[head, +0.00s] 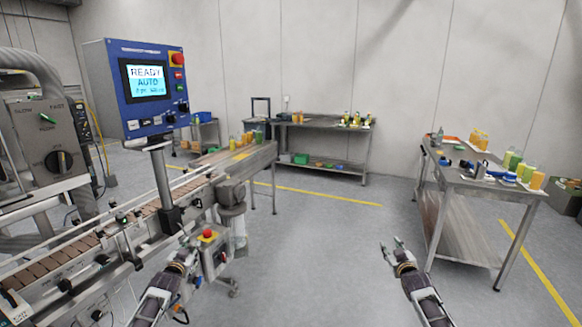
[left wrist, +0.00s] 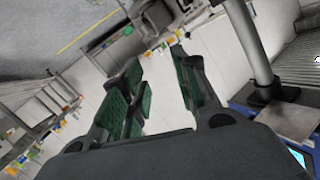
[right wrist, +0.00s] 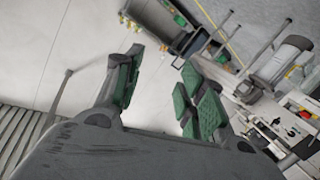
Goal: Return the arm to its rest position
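My left gripper (head: 190,248) is at the lower middle-left of the head view, close to the conveyor's side and a small grey box with a red button (head: 207,236). Whether it touches the box cannot be told in the head view. In the left wrist view its green-padded fingers (left wrist: 162,85) are apart with nothing between them. My right gripper (head: 392,248) is over open floor at the lower right of the head view. Its fingers (right wrist: 160,88) are apart and empty in the right wrist view.
The conveyor (head: 95,245) runs along the left, with a blue control panel (head: 148,88) reading READY AUTO on a post. A back table (head: 322,133) and a right table (head: 478,187) hold bottles and small items. The floor (head: 320,240) between is clear.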

